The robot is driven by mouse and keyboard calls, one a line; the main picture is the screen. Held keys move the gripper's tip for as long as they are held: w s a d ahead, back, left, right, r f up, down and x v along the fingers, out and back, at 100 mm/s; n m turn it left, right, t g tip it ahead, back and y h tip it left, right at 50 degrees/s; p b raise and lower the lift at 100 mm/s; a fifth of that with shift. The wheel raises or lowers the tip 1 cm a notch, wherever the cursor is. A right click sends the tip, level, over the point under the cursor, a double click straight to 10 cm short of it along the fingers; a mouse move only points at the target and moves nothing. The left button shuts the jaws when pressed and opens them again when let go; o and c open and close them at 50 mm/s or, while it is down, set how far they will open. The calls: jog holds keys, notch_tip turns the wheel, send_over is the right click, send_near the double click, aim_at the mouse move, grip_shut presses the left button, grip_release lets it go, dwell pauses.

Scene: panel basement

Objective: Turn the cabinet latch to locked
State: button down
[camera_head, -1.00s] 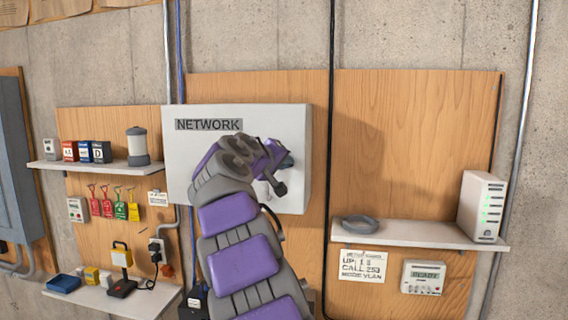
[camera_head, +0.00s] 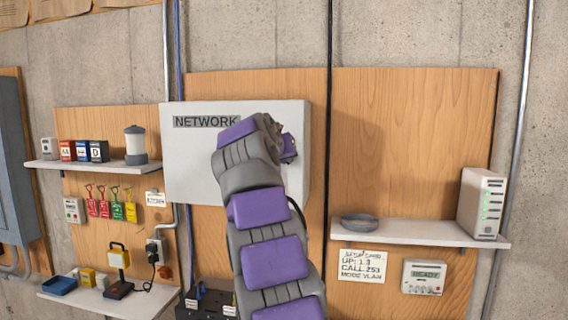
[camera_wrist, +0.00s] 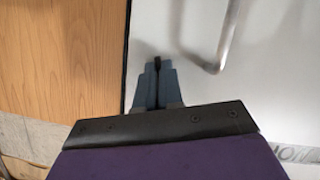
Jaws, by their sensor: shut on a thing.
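The white cabinet (camera_head: 190,165) marked NETWORK hangs on the wood panel, its door flat in view. My gripper (camera_wrist: 157,72) is at the cabinet face near its side edge in the wrist view. Its two grey fingers are closed on a small dark piece, which looks like the latch (camera_wrist: 157,62). Only the tip of that piece shows, so its turn angle cannot be told. In the head view my arm covers the right part of the door and hides the latch; part of my gripper (camera_head: 289,148) shows near the door's right edge.
A bent metal bar (camera_wrist: 228,40) stands on the door beside my fingers. A shelf (camera_head: 400,233) at right holds a grey ring-shaped dish (camera_head: 360,221) and a white router (camera_head: 482,205). Shelves with small items are at left. A dark cable (camera_head: 329,100) runs beside the cabinet.

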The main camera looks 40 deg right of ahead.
jog(key=shift+f+m+t+y+b, duration=0.15)
jog(key=shift+m+t+y+b, duration=0.45)
jog(key=shift+m, duration=0.5)
jog(key=shift+s+d, duration=0.1)
jog(key=c, duration=1.4)
grip_release()
jog(key=shift+o, duration=0.6)
jog(key=b+v, duration=0.1)
jog(key=v, duration=1.6)
jog(key=shift+r, duration=0.25)
